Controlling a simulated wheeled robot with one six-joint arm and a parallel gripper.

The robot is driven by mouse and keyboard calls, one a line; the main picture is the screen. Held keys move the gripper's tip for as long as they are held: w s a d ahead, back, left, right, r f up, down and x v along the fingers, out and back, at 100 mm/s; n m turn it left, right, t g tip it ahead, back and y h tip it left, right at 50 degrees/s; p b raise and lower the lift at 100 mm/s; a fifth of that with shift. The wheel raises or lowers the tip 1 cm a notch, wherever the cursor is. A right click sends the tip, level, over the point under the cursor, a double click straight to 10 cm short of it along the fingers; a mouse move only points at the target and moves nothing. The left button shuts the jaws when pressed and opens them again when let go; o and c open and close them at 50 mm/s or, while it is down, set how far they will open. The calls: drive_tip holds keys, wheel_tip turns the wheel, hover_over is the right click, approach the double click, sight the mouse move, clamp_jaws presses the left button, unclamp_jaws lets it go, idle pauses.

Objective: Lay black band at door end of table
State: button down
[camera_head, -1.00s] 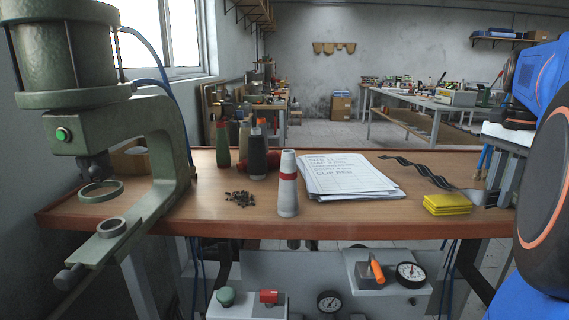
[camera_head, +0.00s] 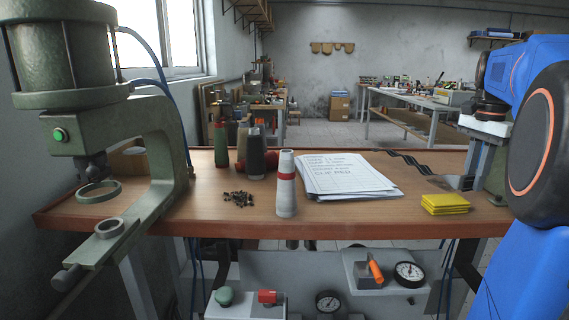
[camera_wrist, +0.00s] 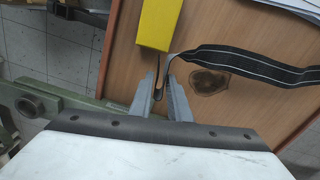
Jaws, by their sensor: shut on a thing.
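The black band (camera_head: 408,160) is a wavy dark strip with pale lines, at the table's back right. In the wrist view the band (camera_wrist: 250,65) runs from between my fingers to the right edge. My gripper (camera_head: 465,183) is at the right of the table; in the wrist view its two grey fingers (camera_wrist: 160,88) are shut on the band's end, which curls between them. The wooden table (camera_head: 240,215) lies below. I cannot tell how much of the band rests on it.
A yellow pad stack (camera_head: 445,204) sits close to my fingers. Papers (camera_head: 347,177) lie mid-table. A red-ringed grey cone (camera_head: 286,185), small dark bits (camera_head: 238,198) and several spools (camera_head: 221,145) stand left. A green press (camera_head: 150,150) fills the left end.

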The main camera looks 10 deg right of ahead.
hover_over(452, 190)
drive_tip(key=shift+s, duration=0.1)
drive_tip(key=shift+w+f, duration=0.2)
wheel_tip(452, 190, down, 3)
drive_tip(key=shift+s+f, duration=0.1)
drive_tip(key=shift+f, duration=0.05)
wheel_tip(452, 190, up, 18)
drive_tip(key=shift+f, duration=0.25)
idle(0.4)
